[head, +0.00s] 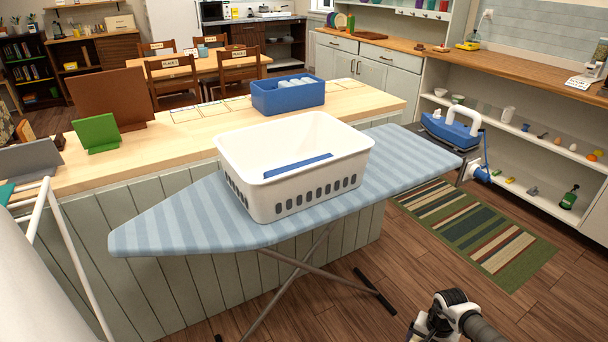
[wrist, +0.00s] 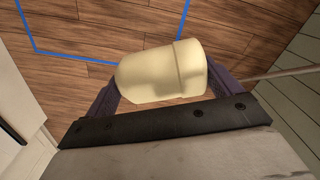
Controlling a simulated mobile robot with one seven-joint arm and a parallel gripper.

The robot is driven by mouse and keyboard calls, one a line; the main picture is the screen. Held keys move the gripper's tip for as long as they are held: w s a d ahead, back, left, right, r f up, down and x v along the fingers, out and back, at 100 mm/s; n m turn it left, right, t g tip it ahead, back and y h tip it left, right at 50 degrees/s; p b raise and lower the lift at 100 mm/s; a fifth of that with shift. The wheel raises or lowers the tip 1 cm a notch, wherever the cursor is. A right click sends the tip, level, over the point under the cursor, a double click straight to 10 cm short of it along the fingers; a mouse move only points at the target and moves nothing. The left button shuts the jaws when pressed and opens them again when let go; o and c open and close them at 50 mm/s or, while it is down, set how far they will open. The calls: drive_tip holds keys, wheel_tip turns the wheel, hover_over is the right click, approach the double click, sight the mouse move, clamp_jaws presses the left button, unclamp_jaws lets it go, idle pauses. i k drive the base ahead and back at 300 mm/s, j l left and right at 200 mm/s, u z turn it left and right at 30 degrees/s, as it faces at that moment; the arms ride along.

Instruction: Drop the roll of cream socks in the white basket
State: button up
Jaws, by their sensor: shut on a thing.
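The roll of cream socks (wrist: 162,72) is in the wrist view, a pale yellow cylinder with a folded band near its right end. My gripper (wrist: 166,82) is shut on it, with a dark purple finger at each end of the roll. Wooden floor shows below the roll. The white basket (head: 305,192) stands upright on the blue striped ironing board in the head view. It has slotted sides, and a blue strip shows inside it; part of its floor is hidden. Part of my arm shows at the lower right of the head view, but the socks do not show there.
The ironing board (head: 165,225) carries a blue iron (head: 450,132) at its right end. Behind it, a counter (head: 190,148) holds a blue bin (head: 288,97). A striped rug (head: 475,232) lies on the floor. Blue tape (wrist: 75,58) marks the floor in the wrist view.

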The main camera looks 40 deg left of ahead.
sight(293, 162)
drive_tip(key=l+u, duration=0.15)
drive_tip(key=u, duration=0.25)
drive_tip(key=l+u, duration=0.15)
drive_tip(key=u, duration=0.25)
drive_tip(key=k+l+u, duration=0.1)
drive_tip(key=u, duration=0.3)
